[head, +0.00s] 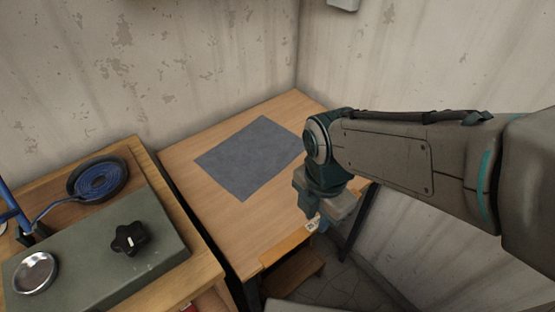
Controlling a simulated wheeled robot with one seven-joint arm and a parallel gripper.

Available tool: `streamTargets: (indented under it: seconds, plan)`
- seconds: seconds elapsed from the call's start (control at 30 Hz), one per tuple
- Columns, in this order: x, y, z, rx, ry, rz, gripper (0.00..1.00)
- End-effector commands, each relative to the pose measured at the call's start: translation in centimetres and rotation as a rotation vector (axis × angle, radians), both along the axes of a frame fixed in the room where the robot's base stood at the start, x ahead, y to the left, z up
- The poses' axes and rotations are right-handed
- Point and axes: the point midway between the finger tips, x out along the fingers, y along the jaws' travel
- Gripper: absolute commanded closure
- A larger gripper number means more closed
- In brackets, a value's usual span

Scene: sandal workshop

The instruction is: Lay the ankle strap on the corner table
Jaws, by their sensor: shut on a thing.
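The corner table (262,232) is a light wooden table pushed into the corner of two walls. A flat dark grey mat (248,158) lies on it, with nothing seen on the mat. My gripper (318,222) points down near the table's right front edge, to the right of the mat. Its jaws are shut, and its fingers are largely hidden by its own body. The ankle strap cannot be made out clearly; what is in the jaws is mostly hidden. A small pale patch with dark marks shows beside the fingertips at the table edge.
A wooden bench (206,270) stands close on the left, with a narrow gap between. A wooden stool or step (293,272) is below the table's front.

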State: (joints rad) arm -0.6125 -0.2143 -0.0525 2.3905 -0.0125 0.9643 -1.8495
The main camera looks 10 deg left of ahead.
Motion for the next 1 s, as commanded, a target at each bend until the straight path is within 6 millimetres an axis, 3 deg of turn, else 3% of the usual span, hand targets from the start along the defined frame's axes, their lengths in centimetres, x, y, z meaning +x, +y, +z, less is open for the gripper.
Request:
streamTargets:
  seconds: [0.17, 0.8, 1.0]
  plan:
    - [-0.3, 0.8, -0.8, -0.003, 0.001, 0.019, 1.0]
    - [7.1, 7.1, -6.6, -0.003, 0.001, 0.018, 1.0]
    - [8.1, 7.9, -7.4, -0.002, 0.001, 0.017, 1.0]
